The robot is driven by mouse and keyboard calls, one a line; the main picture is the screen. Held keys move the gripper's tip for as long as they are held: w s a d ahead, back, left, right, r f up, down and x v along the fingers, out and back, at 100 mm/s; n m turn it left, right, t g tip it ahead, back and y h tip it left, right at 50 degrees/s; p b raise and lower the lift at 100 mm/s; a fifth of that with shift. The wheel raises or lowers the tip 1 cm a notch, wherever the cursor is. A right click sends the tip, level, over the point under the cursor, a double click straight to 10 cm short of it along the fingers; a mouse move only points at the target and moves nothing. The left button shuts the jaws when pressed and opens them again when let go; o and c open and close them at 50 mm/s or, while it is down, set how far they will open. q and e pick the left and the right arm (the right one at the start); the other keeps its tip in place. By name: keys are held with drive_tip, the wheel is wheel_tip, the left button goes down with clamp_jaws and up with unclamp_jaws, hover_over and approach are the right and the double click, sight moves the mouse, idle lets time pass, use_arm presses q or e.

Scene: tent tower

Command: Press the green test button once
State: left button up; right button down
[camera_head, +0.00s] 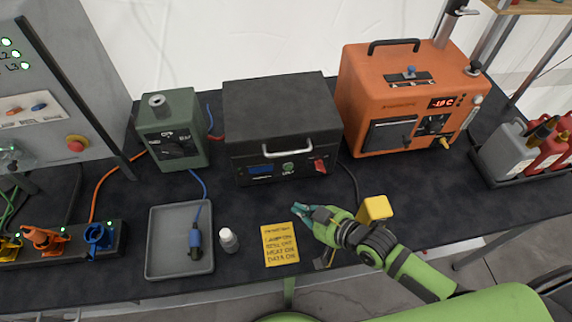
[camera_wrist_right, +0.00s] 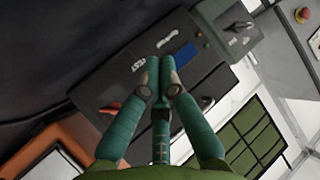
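The green test button (camera_head: 288,167) is a small round button on the front face of a black box (camera_head: 282,105), between a blue display and a red switch. My right gripper (camera_head: 300,208), with teal fingers, is in front of the box and nearer to me, apart from the button. In the right wrist view its fingers (camera_wrist_right: 160,65) point at the box's front panel and meet at the tips, shut with nothing seen between them. There the fingers seem to cover the button beside the TEST lettering. My left gripper is not in view.
A yellow note (camera_head: 280,245) and a yellow block (camera_head: 375,210) are close to the right gripper. A white bottle (camera_head: 228,240) and a grey tray (camera_head: 154,245) are left of the note. A green unit (camera_head: 187,118) and an orange unit (camera_head: 365,80) flank the box.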

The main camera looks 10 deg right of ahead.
sight(289, 168)
drive_tip(key=shift+w+a+f, duration=0.1)
drive_tip(key=shift+w, duration=0.3)
drive_tip(key=w+b, duration=0.4)
drive_tip(key=w, duration=0.2)
drive_tip(key=shift+w, duration=0.9)
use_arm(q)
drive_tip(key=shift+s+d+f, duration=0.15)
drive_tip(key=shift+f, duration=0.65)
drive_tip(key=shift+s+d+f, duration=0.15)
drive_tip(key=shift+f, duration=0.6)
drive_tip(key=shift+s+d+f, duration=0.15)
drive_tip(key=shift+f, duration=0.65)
use_arm(e)
drive_tip(key=shift+w, duration=0.2)
use_arm(q)
drive_tip(key=shift+b, duration=0.3)
use_arm(e)
drive_tip(key=shift+w, duration=0.25)
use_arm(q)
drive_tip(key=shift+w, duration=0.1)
use_arm(e)
drive_tip(key=shift+w, duration=0.2)
